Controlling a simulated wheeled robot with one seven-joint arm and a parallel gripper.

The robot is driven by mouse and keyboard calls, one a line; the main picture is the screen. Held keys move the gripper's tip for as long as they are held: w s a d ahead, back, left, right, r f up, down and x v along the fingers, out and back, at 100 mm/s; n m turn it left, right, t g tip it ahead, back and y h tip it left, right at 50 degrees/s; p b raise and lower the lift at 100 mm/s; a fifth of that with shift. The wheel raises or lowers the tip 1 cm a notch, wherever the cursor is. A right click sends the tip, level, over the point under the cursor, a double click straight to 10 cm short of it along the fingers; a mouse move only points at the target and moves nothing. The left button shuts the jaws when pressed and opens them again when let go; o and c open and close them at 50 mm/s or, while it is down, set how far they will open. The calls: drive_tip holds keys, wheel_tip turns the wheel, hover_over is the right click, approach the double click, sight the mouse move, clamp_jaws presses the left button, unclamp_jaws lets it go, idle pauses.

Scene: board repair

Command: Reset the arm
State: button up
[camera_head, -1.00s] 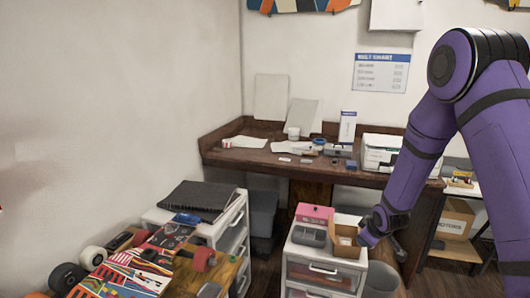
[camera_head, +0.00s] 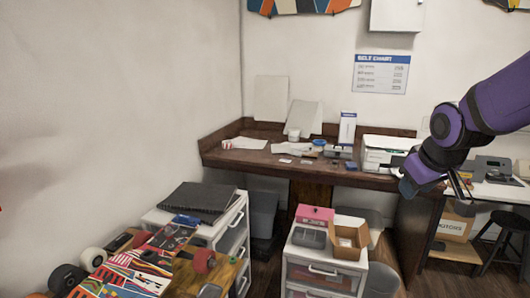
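My purple arm comes in from the right edge of the head view. My gripper (camera_head: 461,187) is at the right, in front of the right end of the dark wooden desk and near the white table. Its dark fingers point down and right. They are small in the picture, so I cannot tell whether they are open or shut, and I see no object clearly between them.
A drawer unit (camera_head: 323,276) at lower middle bears an open cardboard box (camera_head: 349,240), a pink box (camera_head: 314,214) and a grey case. A wooden desk (camera_head: 240,157) with a printer (camera_head: 386,153) stands behind. Skateboards with wheels lie lower left. A stool (camera_head: 503,222) stands right.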

drive_tip(key=s+a+r+m, duration=0.1)
drive_tip(key=s+r, duration=0.2)
drive_tip(key=s, duration=0.7)
drive_tip(key=s+r+m, duration=0.2)
drive_tip(key=s+r, duration=0.1)
drive_tip(key=s, duration=0.7)
drive_tip(key=shift+a+r+g+y, duration=0.25)
drive_tip(key=shift+a+g+y, duration=0.05)
drive_tip(key=shift+a, duration=0.05)
